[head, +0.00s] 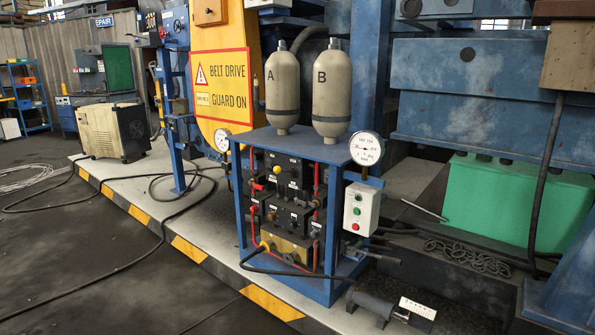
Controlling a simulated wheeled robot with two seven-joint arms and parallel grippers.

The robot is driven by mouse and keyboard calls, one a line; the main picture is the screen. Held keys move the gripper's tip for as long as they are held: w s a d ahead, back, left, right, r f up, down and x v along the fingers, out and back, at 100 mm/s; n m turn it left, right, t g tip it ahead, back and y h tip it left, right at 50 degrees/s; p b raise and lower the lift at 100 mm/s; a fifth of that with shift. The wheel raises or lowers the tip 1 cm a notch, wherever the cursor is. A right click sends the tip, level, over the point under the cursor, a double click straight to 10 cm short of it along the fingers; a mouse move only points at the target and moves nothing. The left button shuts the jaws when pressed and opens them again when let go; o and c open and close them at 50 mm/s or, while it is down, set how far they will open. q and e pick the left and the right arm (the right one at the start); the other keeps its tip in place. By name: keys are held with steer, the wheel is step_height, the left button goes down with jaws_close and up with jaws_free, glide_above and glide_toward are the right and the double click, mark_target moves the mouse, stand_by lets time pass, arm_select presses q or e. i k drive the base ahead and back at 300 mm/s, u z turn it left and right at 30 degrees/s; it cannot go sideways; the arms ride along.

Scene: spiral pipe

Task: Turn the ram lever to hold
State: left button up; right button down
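A blue hydraulic stand (242,190) stands in the middle, with black valve blocks (288,190) stacked inside its frame. A yellow knob (277,170) shows on the front of the upper block, with dark knobs or fittings around it. A red knob or fitting (254,209) is at the left of the lower blocks. A brass-coloured block (285,247) is at the bottom. Any lever markings are too small to read, so I cannot tell which part is the ram lever or its position. Neither of my grippers is in view.
Tanks A (283,88) and B (332,88) stand on top. A gauge (366,149) and a white button box (361,210) are at the right. Hoses and a small dark cylinder (369,308) lie low in front. The dark floor at front left is mostly open, crossed by cables.

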mark_target(276, 169)
steer(key=u, duration=0.8)
steer(key=i, duration=0.9)
steer(key=u, duration=0.9)
steer(key=i, duration=1.2)
steer(key=z, duration=0.85)
steer(key=i, duration=0.85)
steer(key=z, duration=0.8)
